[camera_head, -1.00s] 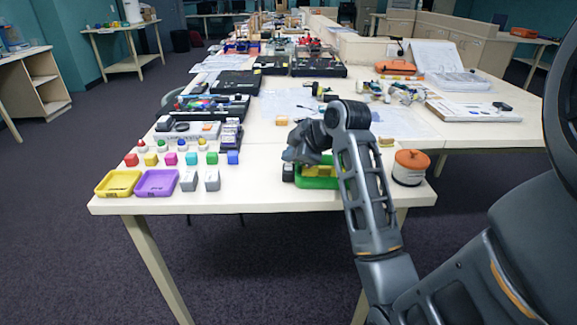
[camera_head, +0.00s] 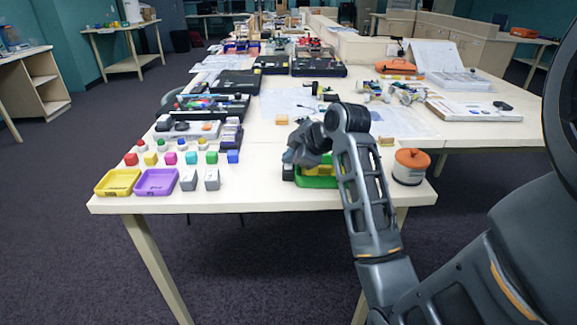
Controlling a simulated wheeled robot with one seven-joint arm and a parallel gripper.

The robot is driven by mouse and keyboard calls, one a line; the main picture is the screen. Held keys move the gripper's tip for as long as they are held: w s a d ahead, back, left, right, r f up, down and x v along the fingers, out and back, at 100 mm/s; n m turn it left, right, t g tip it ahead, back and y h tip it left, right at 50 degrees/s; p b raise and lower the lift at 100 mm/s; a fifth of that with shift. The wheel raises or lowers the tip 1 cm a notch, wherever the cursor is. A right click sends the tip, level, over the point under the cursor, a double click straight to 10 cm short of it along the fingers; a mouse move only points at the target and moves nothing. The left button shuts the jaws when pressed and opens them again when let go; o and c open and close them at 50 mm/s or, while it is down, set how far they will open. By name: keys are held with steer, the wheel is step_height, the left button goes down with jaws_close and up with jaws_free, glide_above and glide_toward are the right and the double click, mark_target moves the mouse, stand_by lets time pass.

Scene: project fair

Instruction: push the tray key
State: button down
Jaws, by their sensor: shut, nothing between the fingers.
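A green tray (camera_head: 318,181) lies near the front edge of the table, with something yellow in it. My forearm covers its right part. A small dark item (camera_head: 288,172) sits at the tray's left side; I cannot tell whether it is the tray key. My gripper (camera_head: 291,158) is shut and empty, just above the tray's left end and this dark item. I cannot tell whether the fingertips touch anything.
To the left are a yellow tray (camera_head: 117,182), a purple tray (camera_head: 157,182), two grey blocks and rows of small coloured blocks. Bare tabletop (camera_head: 250,190) lies left of the green tray.

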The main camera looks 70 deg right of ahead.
mark_target(292, 167)
steer(key=shift+f, duration=0.2)
stand_by(0.5)
steer(key=shift+r, duration=0.1)
steer(key=shift+r+p, duration=0.55)
steer(key=shift+p, duration=0.05)
step_height(292, 167, up, 6)
steer(key=p, duration=0.5)
steer(key=shift+p, duration=0.3)
steer(key=shift+d, duration=0.1)
